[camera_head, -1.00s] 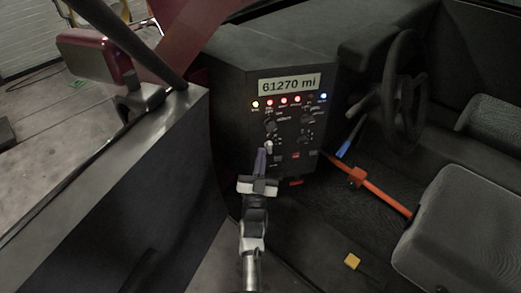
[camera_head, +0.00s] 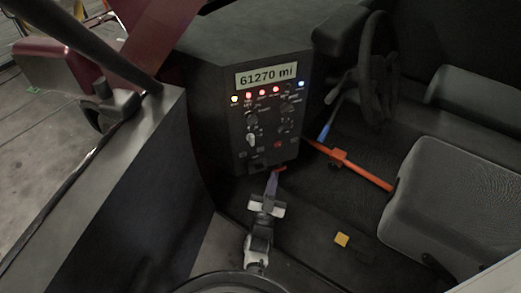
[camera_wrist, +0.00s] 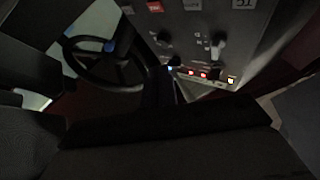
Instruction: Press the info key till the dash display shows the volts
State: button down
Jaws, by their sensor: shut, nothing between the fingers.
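The dash display (camera_head: 266,76) reads "61270 mi" at the top of the black dash panel (camera_head: 265,120). Below it is a row of lit lamps, yellow at the left, red in the middle and blue at the right. Under these are dark knobs, a pale lever (camera_head: 251,140) and a red control (camera_head: 278,144). The labels are too small in the head view to tell which control is the info key. My gripper (camera_head: 272,181) is shut and empty, at the panel's lower edge in the picture. Whether it touches anything cannot be told. The wrist view shows the panel (camera_wrist: 205,35) upside down.
A steering wheel (camera_head: 377,68) and a grey seat (camera_head: 440,195) stand to the right. An orange bar (camera_head: 350,165) crosses the floor, with a yellow block (camera_head: 342,240) nearer. A dark door panel (camera_head: 125,190) is close on the left.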

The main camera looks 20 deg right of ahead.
jog(key=b, duration=0.2)
send_near(264, 147)
jog(key=shift+s+d+r+x, duration=0.1)
jog(key=shift+s+x, duration=0.05)
jog(key=shift+x, duration=0.7)
jog(key=shift+s+d+r+x, duration=0.1)
jog(key=shift+d+x, duration=0.05)
jog(key=shift+x, duration=0.65)
jog(key=shift+s+d+r+x, duration=0.1)
jog(key=shift+s+x, duration=0.05)
jog(key=shift+x, duration=0.7)
jog(key=shift+w, duration=0.4)
jog(key=shift+w+b, duration=0.4)
jog(key=shift+b, duration=0.05)
jog(key=shift+s, duration=0.1)
dwell(0.4)
jog(key=shift+s, duration=0.7)
jog(key=shift+s, duration=0.1)
jog(key=shift+s+d+p, duration=0.1)
jog(key=shift+s+p, duration=0.55)
jog(key=shift+s, duration=1.75)
